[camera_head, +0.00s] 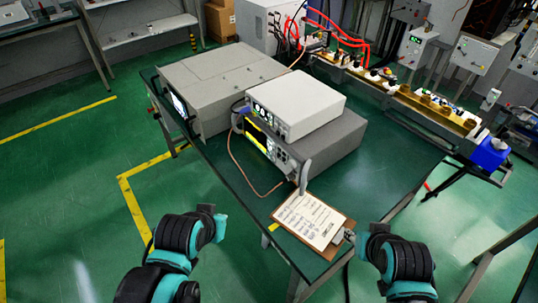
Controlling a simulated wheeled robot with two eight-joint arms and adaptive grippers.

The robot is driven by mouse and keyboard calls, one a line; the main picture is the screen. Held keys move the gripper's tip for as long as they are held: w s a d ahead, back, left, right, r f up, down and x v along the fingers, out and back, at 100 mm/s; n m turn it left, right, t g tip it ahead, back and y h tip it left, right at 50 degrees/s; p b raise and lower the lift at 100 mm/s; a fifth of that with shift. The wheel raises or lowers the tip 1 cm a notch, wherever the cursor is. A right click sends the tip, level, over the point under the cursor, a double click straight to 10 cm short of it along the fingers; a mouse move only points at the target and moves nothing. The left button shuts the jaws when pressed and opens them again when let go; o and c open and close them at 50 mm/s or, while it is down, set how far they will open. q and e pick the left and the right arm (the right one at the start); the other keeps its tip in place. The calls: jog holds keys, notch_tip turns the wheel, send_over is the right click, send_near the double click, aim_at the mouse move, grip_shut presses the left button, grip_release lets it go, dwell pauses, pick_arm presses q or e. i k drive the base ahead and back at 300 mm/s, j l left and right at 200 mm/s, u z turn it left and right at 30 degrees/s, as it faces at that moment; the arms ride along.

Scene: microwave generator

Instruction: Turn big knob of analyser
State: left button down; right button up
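The grey analyser (318,150) stands on the dark green table, under a smaller white instrument. Its lit front panel (262,142) faces the lower left, with a screen at the left and small controls toward the right; the big knob is too small to pick out for certain. My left gripper (212,222) is in front of the table, below and left of the panel and apart from it. My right gripper (362,244) is at the table's front edge, close to the clipboard; whether they touch is unclear. Neither gripper's finger opening shows clearly, and I see nothing held.
The white instrument (296,102) rests on the analyser. A large grey unit (215,75) stands to the left. A clipboard (341,240) lies at the table's front, below a grey curved piece (305,177). A thin cable hangs before the panel. Table (395,172) right of the analyser is clear.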

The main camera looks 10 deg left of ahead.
aim_at(291, 164)
jog(key=k+j, duration=0.2)
jog(key=k, duration=0.3)
jog(key=k+j, duration=0.2)
jog(key=k, duration=0.3)
jog(key=i+j+u, duration=0.1)
jog(key=u, duration=0.3)
jog(key=i+j+u, duration=0.1)
jog(key=j+u, duration=0.25)
jog(key=l, duration=0.1)
